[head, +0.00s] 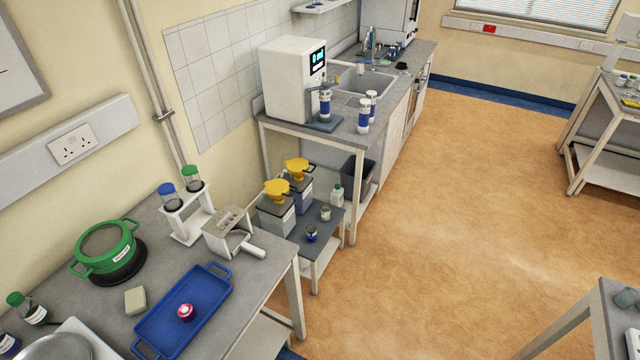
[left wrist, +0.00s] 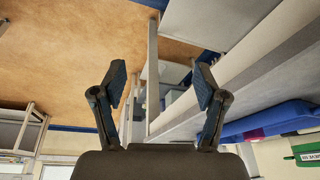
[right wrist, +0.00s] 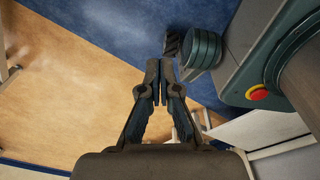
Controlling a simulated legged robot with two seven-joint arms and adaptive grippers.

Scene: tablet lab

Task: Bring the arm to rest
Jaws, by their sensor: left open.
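Neither gripper shows in the head view. My left gripper (left wrist: 160,84) shows in the left wrist view with its two fingers spread wide apart and nothing between them. Below table height or beside it, I cannot tell exactly; the table's pale frame and underside pass close behind its right finger. My right gripper (right wrist: 160,68) shows in the right wrist view with its fingers together, and no object is visible between them. Blue and tan floor lies behind it.
In the head view, a grey table (head: 256,279) at the lower left bears a blue tray (head: 206,315) with a pink-and-white item (head: 185,312), and a green pot (head: 107,247). A low shelf unit (head: 325,246) and sink counter (head: 405,72) stand beyond. Open floor (head: 460,200) lies right.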

